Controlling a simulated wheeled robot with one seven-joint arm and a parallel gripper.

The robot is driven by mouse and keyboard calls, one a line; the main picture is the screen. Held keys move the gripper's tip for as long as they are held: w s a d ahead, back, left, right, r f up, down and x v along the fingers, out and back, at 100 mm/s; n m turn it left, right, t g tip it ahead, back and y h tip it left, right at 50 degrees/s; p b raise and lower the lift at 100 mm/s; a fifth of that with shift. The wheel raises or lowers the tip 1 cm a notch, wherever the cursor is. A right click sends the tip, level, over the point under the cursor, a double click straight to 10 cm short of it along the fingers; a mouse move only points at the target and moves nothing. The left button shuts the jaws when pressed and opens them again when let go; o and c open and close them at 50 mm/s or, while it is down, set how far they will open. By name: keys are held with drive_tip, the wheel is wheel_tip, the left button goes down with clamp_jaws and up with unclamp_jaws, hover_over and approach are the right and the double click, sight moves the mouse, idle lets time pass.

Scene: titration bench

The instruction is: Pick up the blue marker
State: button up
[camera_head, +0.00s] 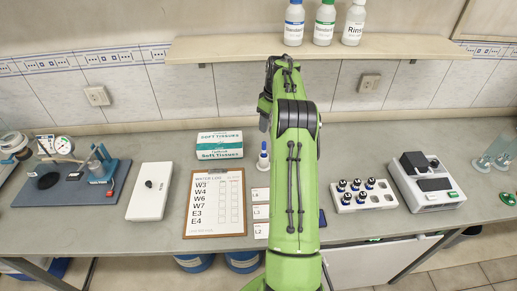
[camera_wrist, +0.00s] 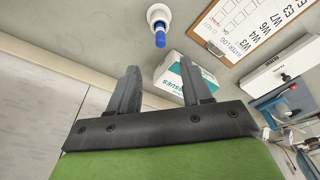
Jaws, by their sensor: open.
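The blue marker (camera_wrist: 160,39) appears to stand in a small white round holder (camera_wrist: 156,12), near the top of the wrist view. In the head view, the marker (camera_head: 263,147) is a small blue-topped upright shape just left of my arm, between the tissue box and the arm. My gripper (camera_wrist: 159,70) is open, with nothing between its two dark fingers. The marker lies beyond the fingertips, roughly in line with the gap, and apart from them.
A tissue box (camera_head: 219,146) stands close left of the marker, near one finger in the wrist view (camera_wrist: 172,76). A clipboard (camera_head: 215,202) and label cards (camera_head: 260,212) lie in front. A vial rack (camera_head: 363,197) is right of my arm. A bottle shelf (camera_head: 240,47) hangs above.

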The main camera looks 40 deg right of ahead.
sight(263, 148)
drive_tip(key=f, duration=0.4)
drive_tip(key=w+f, duration=0.1)
drive_tip(key=f, duration=0.4)
drive_tip(key=w+f, duration=0.1)
drive_tip(key=f, duration=0.4)
drive_tip(key=shift+w+a+f, duration=0.1)
clamp_jaws()
